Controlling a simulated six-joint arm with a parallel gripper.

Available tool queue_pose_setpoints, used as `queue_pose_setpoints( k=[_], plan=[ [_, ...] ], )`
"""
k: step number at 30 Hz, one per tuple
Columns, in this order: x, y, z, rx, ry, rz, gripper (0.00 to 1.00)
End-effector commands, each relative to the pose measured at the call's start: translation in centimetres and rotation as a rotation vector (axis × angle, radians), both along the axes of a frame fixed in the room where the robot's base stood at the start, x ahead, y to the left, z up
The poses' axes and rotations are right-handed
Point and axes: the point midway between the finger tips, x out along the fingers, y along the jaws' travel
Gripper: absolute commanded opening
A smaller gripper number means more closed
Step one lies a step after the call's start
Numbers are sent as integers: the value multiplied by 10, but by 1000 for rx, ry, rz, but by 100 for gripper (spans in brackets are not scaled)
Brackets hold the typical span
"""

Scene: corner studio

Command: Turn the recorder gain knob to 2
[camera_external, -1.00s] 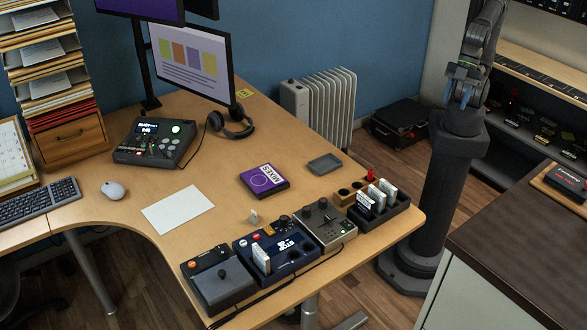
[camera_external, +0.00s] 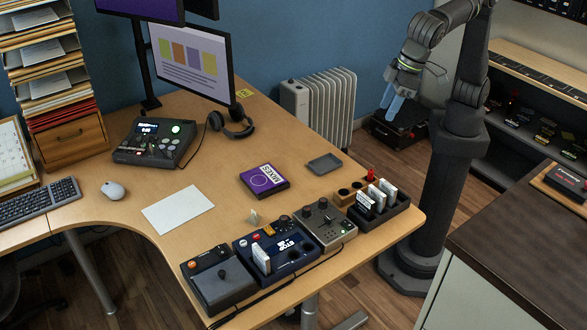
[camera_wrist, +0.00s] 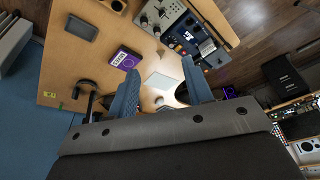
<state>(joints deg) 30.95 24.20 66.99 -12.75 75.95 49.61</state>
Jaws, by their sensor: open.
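Several devices with knobs sit on the wooden desk; I cannot tell which is the recorder. A grey box with dark knobs (camera_external: 326,232) stands at the desk's front right edge, and it also shows at the top of the wrist view (camera_wrist: 160,14). A black console with a lit display (camera_external: 154,141) is farther back left. Knob settings are too small to read. My gripper (camera_external: 393,104) is open and empty, in the air beyond the desk's right side.
A black rack with white cartridges (camera_external: 383,211) stands right of the grey box. A purple box (camera_external: 264,181), a small grey tray (camera_external: 325,164), paper (camera_external: 178,209) and headphones (camera_external: 232,121) lie on the desk. A radiator (camera_external: 318,107) stands behind. A dark counter (camera_external: 520,240) is at right.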

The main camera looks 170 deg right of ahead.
Motion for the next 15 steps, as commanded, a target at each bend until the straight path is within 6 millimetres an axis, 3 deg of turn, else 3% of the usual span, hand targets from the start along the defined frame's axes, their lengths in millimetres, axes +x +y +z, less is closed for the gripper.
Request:
queue_pose_setpoints(
  k=[6,15],
  plan=[
    [48,-56,-27,-2,13,-186,46],
    [94,-125,-83,-21,22,-452,46]
  ],
)
